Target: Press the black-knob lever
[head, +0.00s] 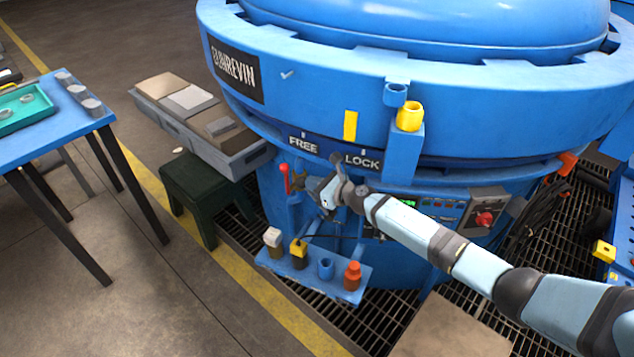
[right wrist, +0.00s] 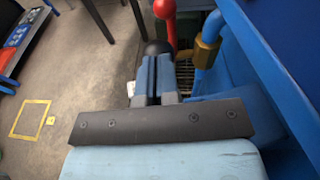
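The black knob (right wrist: 157,47) shows in the right wrist view right at the tips of my right gripper (right wrist: 158,65). The two fingers lie close together, shut, with the knob beyond their tips rather than between them. I cannot tell whether they touch it. My left gripper is out of view.
A blue shelf (head: 315,280) with several small fittings sits below the gripper. A blue pipe with a brass nut (right wrist: 207,48) runs close right of the fingers. A control panel (head: 484,214) is to the right. A green stool (head: 205,195) and grey crate (head: 235,153) stand left.

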